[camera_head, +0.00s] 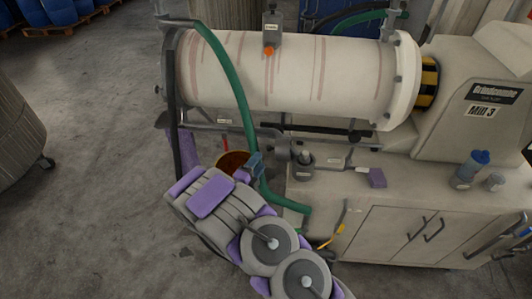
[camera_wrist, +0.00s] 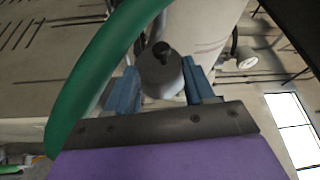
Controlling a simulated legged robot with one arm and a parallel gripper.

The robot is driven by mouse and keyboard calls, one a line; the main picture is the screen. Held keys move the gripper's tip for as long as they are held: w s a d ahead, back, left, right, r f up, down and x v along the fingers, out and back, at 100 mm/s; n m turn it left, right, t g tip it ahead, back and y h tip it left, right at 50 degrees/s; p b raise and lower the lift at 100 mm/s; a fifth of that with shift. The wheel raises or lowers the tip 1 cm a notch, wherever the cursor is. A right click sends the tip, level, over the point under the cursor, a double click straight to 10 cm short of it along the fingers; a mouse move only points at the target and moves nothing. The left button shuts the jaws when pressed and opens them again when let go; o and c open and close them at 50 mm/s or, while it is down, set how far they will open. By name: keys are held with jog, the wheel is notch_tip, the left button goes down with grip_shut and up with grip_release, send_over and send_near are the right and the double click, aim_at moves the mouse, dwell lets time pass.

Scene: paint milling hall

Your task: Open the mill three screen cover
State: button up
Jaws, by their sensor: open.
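Mill three is the pale horizontal drum (camera_head: 290,75) with red streaks, joined to a housing marked "Mill 3" (camera_head: 490,100). A grey cylindrical fitting (camera_head: 304,160) with a dark knob sits below the drum, on the bench. I cannot tell for sure which part is the screen cover. My gripper (camera_head: 256,165) is open, left of the fitting and below the drum. In the wrist view, a grey cylinder (camera_wrist: 162,76) with a black knob shows beyond and between the blue fingers of my gripper (camera_wrist: 160,90); it looks like the same fitting. No grip on it shows.
A green hose (camera_head: 235,85) hangs in front of the drum and passes close by my gripper; it also crosses the wrist view's left (camera_wrist: 95,75).

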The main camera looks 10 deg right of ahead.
aim_at(279, 150)
jog(key=x, duration=0.6)
jog(key=shift+w+d+b, duration=0.25)
jog(key=shift+w+b, duration=0.1)
jog(key=shift+b, duration=0.1)
jog(key=shift+c, duration=0.3)
grip_shut()
